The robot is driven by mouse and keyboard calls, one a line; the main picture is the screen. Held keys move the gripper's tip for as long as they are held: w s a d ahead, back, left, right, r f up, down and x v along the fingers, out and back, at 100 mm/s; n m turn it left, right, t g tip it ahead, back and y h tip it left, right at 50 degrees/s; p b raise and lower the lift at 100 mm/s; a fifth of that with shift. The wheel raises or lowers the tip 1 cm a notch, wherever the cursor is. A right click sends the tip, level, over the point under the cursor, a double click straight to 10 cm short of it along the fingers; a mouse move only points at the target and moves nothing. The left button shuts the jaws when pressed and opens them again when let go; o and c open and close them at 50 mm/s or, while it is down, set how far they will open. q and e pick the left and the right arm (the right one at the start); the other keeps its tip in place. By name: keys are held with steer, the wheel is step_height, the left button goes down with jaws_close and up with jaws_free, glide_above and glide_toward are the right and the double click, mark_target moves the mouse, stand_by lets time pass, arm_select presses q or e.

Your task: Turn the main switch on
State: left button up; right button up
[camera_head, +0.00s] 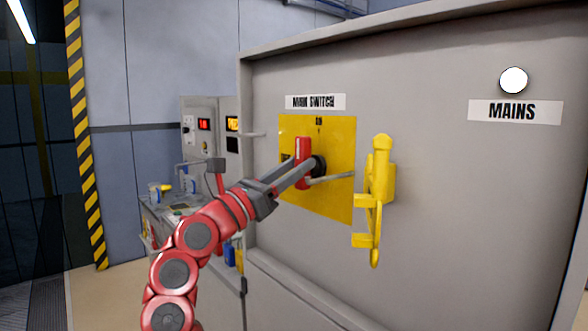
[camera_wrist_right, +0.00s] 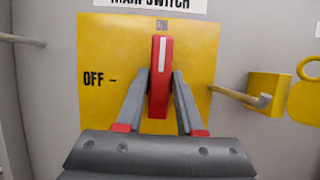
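The main switch has a red handle (camera_head: 303,155) on a yellow plate (camera_head: 340,205), under a MAIN SWITCH label (camera_head: 316,102). In the right wrist view the handle (camera_wrist_right: 160,75) stands upright, its white stripe toward the ON mark (camera_wrist_right: 162,25). The OFF mark (camera_wrist_right: 95,79) is to its left. My right gripper (camera_head: 308,170) is at the handle, and its fingers (camera_wrist_right: 162,78) lie close along both sides, seemingly closed on it. The exact contact is hard to see. My left gripper is not in view.
A yellow hasp-like bracket (camera_head: 382,190) sticks out right of the plate, near a metal rod (camera_head: 330,179). A round white lamp (camera_head: 513,80) sits above the MAINS label (camera_head: 515,111). A bench with equipment (camera_head: 185,205) stands to the left.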

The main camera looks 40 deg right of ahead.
steer(key=shift+o, duration=1.4)
steer(key=shift+d, duration=0.2)
steer(key=shift+a, duration=0.15)
steer(key=b+v, duration=0.2)
steer(key=v, duration=1.5)
steer(key=shift+a, duration=0.1)
